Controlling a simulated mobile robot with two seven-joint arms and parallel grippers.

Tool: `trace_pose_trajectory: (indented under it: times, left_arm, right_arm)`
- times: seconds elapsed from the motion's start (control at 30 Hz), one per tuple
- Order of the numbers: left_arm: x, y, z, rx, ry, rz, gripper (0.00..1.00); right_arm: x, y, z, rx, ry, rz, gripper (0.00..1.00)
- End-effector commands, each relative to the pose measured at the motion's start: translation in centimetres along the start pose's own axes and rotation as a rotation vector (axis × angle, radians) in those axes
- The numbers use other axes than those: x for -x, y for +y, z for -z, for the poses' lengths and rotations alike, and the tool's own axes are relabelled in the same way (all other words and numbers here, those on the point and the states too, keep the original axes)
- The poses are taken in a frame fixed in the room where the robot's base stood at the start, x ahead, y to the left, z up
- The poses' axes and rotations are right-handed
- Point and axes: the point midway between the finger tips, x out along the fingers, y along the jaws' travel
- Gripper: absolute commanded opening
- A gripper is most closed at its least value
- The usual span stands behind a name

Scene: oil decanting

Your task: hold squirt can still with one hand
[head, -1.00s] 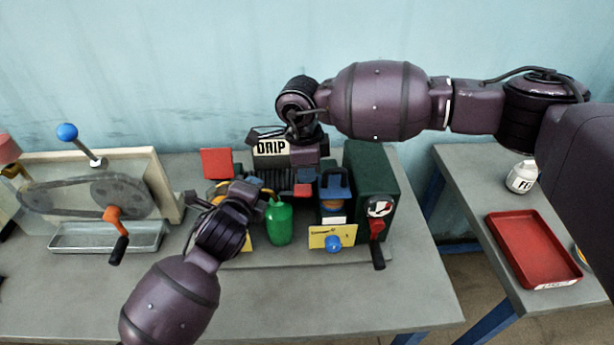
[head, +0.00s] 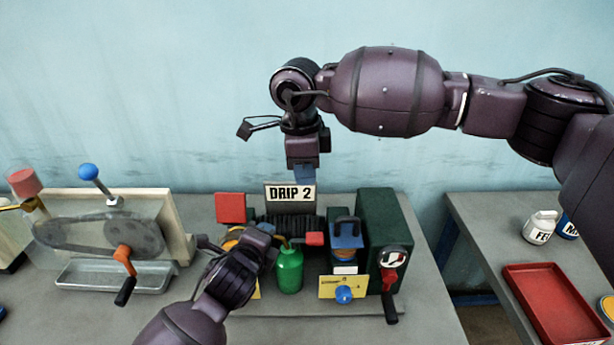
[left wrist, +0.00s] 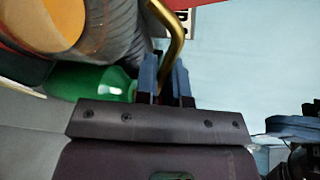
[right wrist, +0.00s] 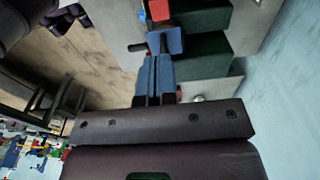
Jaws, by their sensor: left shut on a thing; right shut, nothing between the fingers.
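The green squirt can (head: 289,272) stands upright in front of the drip machine, beside the yellow card. My left gripper (head: 277,238) is at the can's top and shut on its spout. In the left wrist view the brass spout (left wrist: 177,45) rises between the blue fingers (left wrist: 166,82), with the green can body (left wrist: 92,80) beside them. My right gripper (head: 304,172) points down, shut and empty, above the "DRIP 2" sign (head: 290,194). Its closed blue fingers also show in the right wrist view (right wrist: 155,75). The can's upper part is partly hidden by my left gripper in the head view.
A dark green box (head: 382,230) with a red-handled crank and a blue-topped unit (head: 345,238) stand right of the can. A belt drive panel (head: 100,232) and metal tray (head: 115,278) are on the left. A red tray (head: 545,300) and small bottles (head: 540,226) sit on the right table.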

Motion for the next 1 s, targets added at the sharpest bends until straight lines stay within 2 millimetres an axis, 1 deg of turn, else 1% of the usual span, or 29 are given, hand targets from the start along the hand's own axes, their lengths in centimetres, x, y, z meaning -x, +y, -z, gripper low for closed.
trace_pose_trajectory:
  times: [0.2,0.4,0.5,0.87,1.0]
  left_arm:
    - [0.0,0.0,0.0,0.0,0.0,0.0,0.0]
    - [0.0,0.0,0.0,0.0,0.0,0.0,0.0]
    - [0.0,0.0,0.0,0.0,0.0,0.0,0.0]
    - [0.0,0.0,0.0,0.0,0.0,0.0,0.0]
    - [0.0,0.0,0.0,0.0,0.0,0.0,0.0]
  right_arm:
    - [0.0,0.0,-0.2,0.002,0.02,0.0,0.0]
    - [0.0,0.0,-1.1,0.005,0.166,0.001,0.0]
    - [0.1,0.0,-1.1,0.002,0.211,0.002,0.0]
    - [-0.1,0.0,-1.1,0.001,0.219,0.0,0.0]
    - [-1.0,0.0,-0.9,0.001,0.219,-0.001,0.0]
